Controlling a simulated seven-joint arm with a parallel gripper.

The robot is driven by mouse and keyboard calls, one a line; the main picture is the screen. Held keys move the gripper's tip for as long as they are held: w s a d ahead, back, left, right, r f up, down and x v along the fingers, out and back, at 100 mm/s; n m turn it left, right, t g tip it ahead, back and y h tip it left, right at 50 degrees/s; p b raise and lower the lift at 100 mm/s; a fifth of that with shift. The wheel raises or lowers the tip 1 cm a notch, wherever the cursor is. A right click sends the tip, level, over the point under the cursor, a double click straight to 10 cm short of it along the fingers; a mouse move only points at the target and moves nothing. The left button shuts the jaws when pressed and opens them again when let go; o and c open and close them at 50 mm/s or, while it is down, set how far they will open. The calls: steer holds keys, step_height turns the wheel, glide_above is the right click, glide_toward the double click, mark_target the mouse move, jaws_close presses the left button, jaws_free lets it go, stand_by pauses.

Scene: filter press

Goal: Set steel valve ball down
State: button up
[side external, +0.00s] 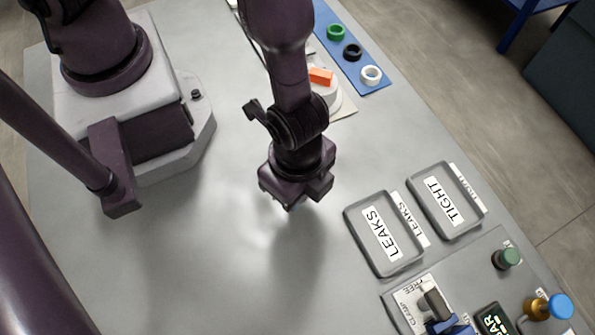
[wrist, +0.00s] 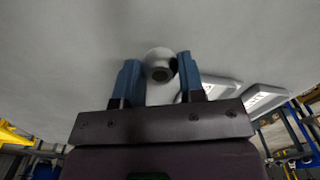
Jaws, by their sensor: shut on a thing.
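The steel valve ball (wrist: 158,58) shows in the wrist view between the two blue fingers of my gripper (wrist: 158,78). It is a pale, shiny ball with a dark round bore facing the camera. My gripper is shut on it. In the side view my gripper (side external: 292,207) points down over a bare part of the grey table, left of the trays. The ball is hidden there beneath the wrist. I cannot tell whether the ball touches the table.
The LEAKS tray (side external: 362,213) and the TIGHT tray (side external: 418,182) lie to the right. A blue mat (side external: 350,70) with green, black and white rings is at the back. A clamp (side external: 437,306) and a blue-handled valve (side external: 560,306) stand front right. The table front is clear.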

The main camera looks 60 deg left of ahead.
step_height(320, 180, up, 7)
steer(key=shift+w+a+f, duration=0.1)
steer(key=shift+f, duration=0.1)
steer(key=w+a+r+n, duration=0.1)
steer(key=w+a+n, duration=0.45)
steer(key=a, duration=0.65)
steer(key=w+a+r+n, duration=0.1)
steer(key=w+a+n, duration=0.3)
steer(key=w+a, duration=0.55)
steer(key=s+a+r+n, duration=0.1)
steer(key=s+a+n, duration=0.1)
steer(key=s+a, duration=0.45)
steer(key=s+a+n, duration=0.2)
steer(key=s+a, duration=0.1)
steer(key=a, duration=0.6)
steer(key=s+a+r+n, duration=0.1)
steer(key=s+a+n, duration=0.1)
steer(key=s+a, duration=0.45)
steer(key=shift+m, duration=0.95)
steer(key=w+a+f, duration=0.6)
steer(key=w+a, duration=0.1)
steer(key=w+a+f, duration=0.3)
steer(key=w, duration=0.1)
steer(key=shift+a+f, duration=0.3)
steer(key=shift+f, duration=0.1)
steer(key=shift+w+a+f, duration=0.15)
steer(key=shift+f, duration=1.6)
steer(key=shift+f, duration=0.15)
